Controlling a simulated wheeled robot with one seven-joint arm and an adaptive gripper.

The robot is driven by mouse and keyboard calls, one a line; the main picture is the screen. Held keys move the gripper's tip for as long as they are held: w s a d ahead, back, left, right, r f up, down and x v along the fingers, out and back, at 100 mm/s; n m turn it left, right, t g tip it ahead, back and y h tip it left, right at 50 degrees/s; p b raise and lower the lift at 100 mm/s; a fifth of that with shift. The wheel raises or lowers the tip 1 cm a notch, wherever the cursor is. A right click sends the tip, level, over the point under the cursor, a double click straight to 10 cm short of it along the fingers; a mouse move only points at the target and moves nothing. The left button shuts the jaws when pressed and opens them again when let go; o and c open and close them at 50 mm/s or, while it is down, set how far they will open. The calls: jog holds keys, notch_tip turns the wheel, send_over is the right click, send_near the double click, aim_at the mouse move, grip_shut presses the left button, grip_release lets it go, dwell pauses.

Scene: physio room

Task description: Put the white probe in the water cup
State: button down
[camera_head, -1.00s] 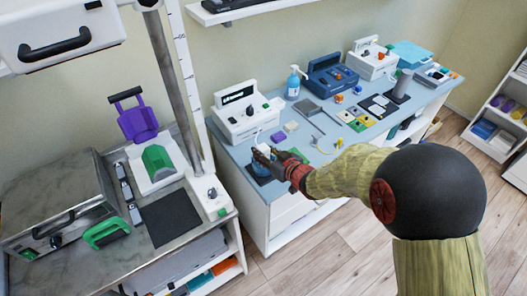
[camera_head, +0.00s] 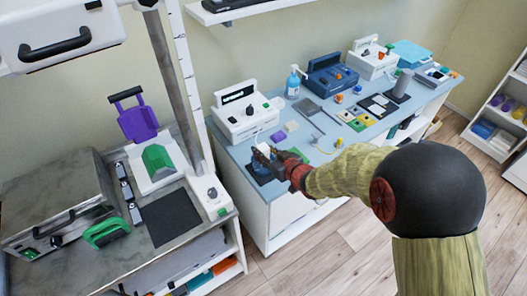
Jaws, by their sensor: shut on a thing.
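My gripper (camera_head: 269,157) is at the near left end of the blue-topped bench, its fingers shut on a small white piece, which I take for the white probe (camera_head: 262,148). The piece shows just above and between the fingertips; its lower part is hidden by them. A small bluish thing, which looks like the water cup (camera_head: 257,166), stands on a dark pad directly below the fingers. The cup is partly covered by my gripper. I cannot tell whether the probe is inside the cup or above it.
A white device with a dial (camera_head: 242,112) stands just behind my gripper. A purple block (camera_head: 278,136) and a white block (camera_head: 291,126) lie close to its right. A blue pump bottle (camera_head: 293,84) and a navy device (camera_head: 329,76) stand farther back.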

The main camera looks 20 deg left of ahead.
jog(key=shift+f+b, duration=0.35)
jog(key=shift+f, duration=0.05)
dwell(0.5)
dwell(0.4)
jog(key=c, duration=1.3)
grip_release()
jog(key=shift+c, duration=0.2)
jog(key=shift+d, duration=0.1)
jog(key=v, duration=1.1)
jog(key=shift+s+d+r, duration=0.2)
jog(key=shift+s+d, duration=0.05)
jog(key=shift+s, duration=0.05)
jog(key=shift+f, duration=0.1)
